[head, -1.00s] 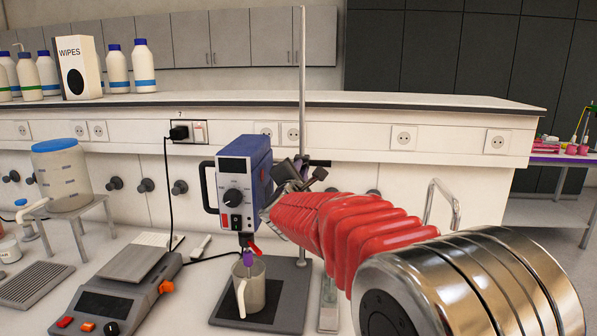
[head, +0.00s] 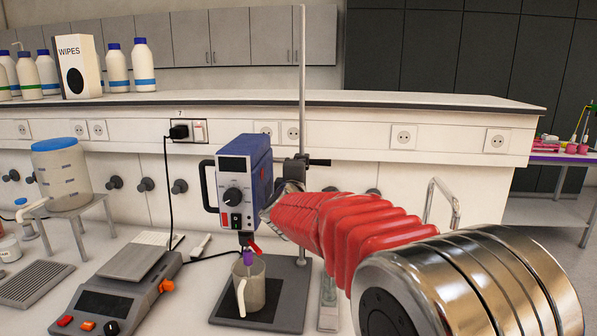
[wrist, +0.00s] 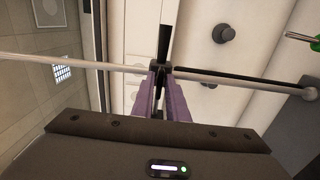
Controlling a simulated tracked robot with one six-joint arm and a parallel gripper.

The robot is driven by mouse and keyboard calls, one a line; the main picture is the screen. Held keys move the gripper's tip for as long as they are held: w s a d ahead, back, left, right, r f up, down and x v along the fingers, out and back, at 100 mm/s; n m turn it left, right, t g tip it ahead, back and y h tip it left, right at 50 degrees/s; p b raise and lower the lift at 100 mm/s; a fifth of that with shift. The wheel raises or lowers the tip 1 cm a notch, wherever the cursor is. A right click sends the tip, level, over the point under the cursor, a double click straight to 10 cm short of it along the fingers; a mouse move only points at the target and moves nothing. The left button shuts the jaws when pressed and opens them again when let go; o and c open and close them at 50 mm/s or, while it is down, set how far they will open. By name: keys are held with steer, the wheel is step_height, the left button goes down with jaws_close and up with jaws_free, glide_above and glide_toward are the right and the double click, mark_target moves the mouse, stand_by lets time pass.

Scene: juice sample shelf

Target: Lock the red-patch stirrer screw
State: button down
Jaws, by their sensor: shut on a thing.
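The blue stirrer (head: 240,188) with a black dial and a red patch low on its front is mounted on the upright rod (head: 302,80). The rod (wrist: 80,67) crosses the wrist view just behind the fingertips.
A beaker (head: 254,283) stands on the dark stand base (head: 292,290) under the stirrer's shaft. A balance (head: 116,290) stands to the left, and a clear container (head: 60,175) on a metal stand is farther left. A black cord hangs from the wall socket.

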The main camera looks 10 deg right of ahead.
steer(key=shift+d+f, duration=0.1)
steer(key=shift+f, duration=0.2)
steer(key=c, duration=2)
jaws_free()
steer(key=shift+o, duration=1)
steer(key=shift+r, duration=0.15)
steer(key=v, duration=1.3)
steer(key=shift+s, duration=0.35)
